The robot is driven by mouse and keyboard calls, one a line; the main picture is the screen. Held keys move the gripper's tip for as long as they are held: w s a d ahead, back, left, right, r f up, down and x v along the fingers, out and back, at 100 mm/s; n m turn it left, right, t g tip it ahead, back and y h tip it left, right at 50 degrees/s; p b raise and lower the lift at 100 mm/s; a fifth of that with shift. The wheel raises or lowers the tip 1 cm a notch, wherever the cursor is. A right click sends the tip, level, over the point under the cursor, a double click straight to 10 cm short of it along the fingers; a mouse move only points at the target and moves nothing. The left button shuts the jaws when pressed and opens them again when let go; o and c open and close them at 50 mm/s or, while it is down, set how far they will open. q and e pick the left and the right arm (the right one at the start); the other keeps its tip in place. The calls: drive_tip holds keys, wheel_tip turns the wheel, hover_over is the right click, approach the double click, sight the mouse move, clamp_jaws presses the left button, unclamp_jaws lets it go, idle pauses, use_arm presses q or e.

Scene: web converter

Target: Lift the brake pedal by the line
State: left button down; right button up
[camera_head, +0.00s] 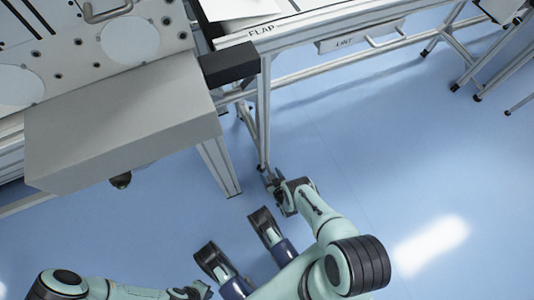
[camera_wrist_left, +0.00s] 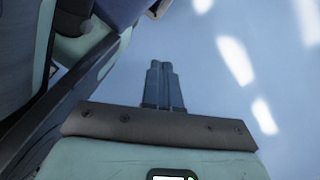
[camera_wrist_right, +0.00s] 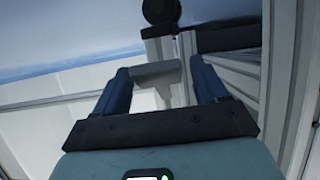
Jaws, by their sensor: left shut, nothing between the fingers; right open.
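My right gripper (camera_head: 270,180) is low beside the foot of the machine frame's leg in the head view. In the head view the pedal is not distinguishable behind the gripper. My left gripper (camera_head: 200,291) is at the bottom edge of the head view. In the left wrist view its fingers (camera_wrist_left: 162,66) are together and empty over the blue floor.
A large grey machine housing (camera_head: 120,125) fills the upper left. A frame leg (camera_head: 263,115) stands just above my right gripper, with a long rail table marked FLAP (camera_head: 330,22) beyond. A black round part (camera_wrist_right: 160,11) is past the right fingers. Open blue floor (camera_head: 400,150) lies right.

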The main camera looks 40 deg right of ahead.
sight(270, 173)
use_arm(q)
drive_tip(key=shift+w+d, duration=0.1)
drive_tip(key=shift+w, duration=0.25)
use_arm(e)
drive_tip(key=shift+w+d, duration=0.1)
drive_tip(key=shift+w, duration=0.05)
